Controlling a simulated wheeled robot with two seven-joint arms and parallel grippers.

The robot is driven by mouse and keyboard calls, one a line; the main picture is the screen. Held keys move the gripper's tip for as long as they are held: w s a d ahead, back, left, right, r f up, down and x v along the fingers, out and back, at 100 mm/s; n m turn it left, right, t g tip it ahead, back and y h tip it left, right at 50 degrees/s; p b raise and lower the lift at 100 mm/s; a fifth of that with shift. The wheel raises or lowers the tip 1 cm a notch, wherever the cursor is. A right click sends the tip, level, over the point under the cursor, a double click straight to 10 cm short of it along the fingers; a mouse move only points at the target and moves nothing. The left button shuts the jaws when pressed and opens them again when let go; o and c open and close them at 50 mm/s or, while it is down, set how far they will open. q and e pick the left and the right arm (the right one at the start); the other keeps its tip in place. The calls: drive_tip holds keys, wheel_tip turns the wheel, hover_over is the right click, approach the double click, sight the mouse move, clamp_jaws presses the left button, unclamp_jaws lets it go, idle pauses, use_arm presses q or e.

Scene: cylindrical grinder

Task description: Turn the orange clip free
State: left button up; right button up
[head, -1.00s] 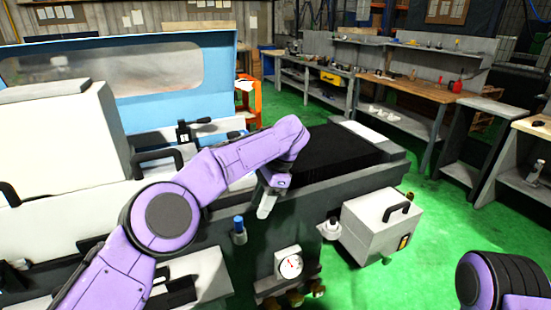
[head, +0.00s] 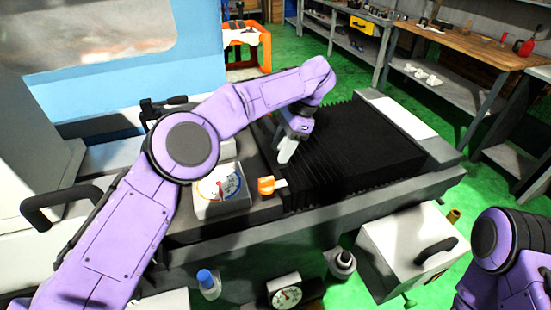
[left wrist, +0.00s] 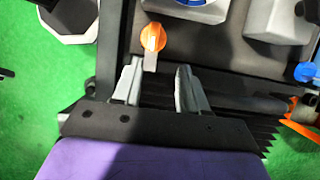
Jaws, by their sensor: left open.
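The orange clip (head: 267,186) sits on the dark machine bed, just right of a white dial gauge (head: 221,188). In the left wrist view the orange clip (left wrist: 153,37) has a rounded orange body and a pale tab pointing toward my gripper. My left gripper (head: 285,152) is above the black bellows, behind and slightly right of the clip. In the left wrist view my left gripper (left wrist: 157,78) is open and empty, its two pale fingers apart. The clip lies ahead of the fingers, nearer the left one, with no contact visible. My right gripper is out of view; only part of that arm shows.
Black ribbed bellows (head: 365,150) cover the bed to the right. A white box with a black handle (head: 405,250), a lower gauge (head: 285,293) and a blue-capped knob (head: 206,280) are along the front. Workbenches (head: 470,45) stand behind, across green floor.

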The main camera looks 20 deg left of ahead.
sight(266, 179)
use_arm(q)
drive_tip(key=s+a+f, duration=0.1)
drive_tip(key=f, duration=0.1)
drive_tip(key=s+a+f+p, duration=0.1)
drive_tip(key=s+f, duration=0.1)
drive_tip(key=s+a+f, duration=0.1)
drive_tip(key=s+f, duration=0.1)
drive_tip(key=shift+s+p, duration=0.15)
drive_tip(key=shift+p, duration=0.15)
drive_tip(key=f, duration=0.1)
drive_tip(key=w+f, duration=0.1)
drive_tip(key=f, duration=0.1)
drive_tip(key=shift+w+a+f, duration=0.1)
drive_tip(key=shift+w+a, duration=0.1)
drive_tip(key=shift+w, duration=0.2)
drive_tip(key=shift+w+f, duration=0.15)
drive_tip(key=shift+w, duration=0.05)
drive_tip(key=shift+s, duration=0.2)
drive_tip(key=shift+s+r, duration=0.3)
drive_tip(key=shift+r, duration=0.05)
drive_tip(key=c, duration=0.5)
clamp_jaws()
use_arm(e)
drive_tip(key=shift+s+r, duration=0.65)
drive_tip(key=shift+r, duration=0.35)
